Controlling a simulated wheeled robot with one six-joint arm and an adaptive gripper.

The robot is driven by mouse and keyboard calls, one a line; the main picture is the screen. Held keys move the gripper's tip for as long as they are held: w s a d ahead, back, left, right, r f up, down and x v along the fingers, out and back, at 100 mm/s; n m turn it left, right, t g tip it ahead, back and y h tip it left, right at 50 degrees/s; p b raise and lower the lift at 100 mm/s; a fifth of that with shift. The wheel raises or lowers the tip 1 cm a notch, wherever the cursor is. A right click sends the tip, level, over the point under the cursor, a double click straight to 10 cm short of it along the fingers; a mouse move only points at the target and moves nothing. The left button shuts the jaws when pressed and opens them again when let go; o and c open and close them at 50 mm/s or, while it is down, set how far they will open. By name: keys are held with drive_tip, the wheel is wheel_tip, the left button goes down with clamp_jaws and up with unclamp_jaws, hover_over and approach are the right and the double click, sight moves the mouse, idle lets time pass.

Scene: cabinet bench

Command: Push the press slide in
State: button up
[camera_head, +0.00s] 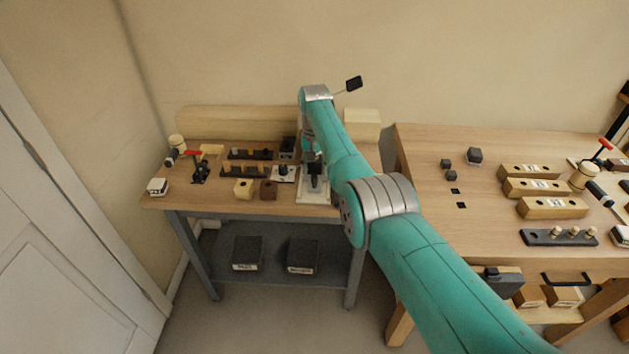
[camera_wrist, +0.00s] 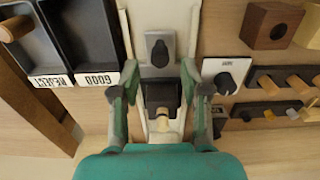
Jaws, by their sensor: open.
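The press stands on a cream base plate (camera_head: 310,196) near the right end of the left bench; the base also shows in the wrist view (camera_wrist: 186,22). In the wrist view a black block (camera_wrist: 160,92) with a pale knob-like piece (camera_wrist: 162,122) sits on it, and I take this for the slide. Beyond it is a grey plate (camera_wrist: 158,70) with a dark oval part. My gripper (camera_wrist: 160,91) is open, with one finger on each side of the black block. I cannot tell whether it touches. In the head view my arm partly hides the press.
Beside the press are a white plate with a black knob (camera_wrist: 227,75), a brown block with a hole (camera_wrist: 270,25) and dark racks of pegs (camera_wrist: 282,82). Trays labelled GOOD (camera_wrist: 92,40) and REJECT (camera_wrist: 32,55) lie on the other side. A second bench (camera_head: 430,150) stands to the right.

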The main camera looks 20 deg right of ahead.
drive_tip(key=shift+r, duration=2.1)
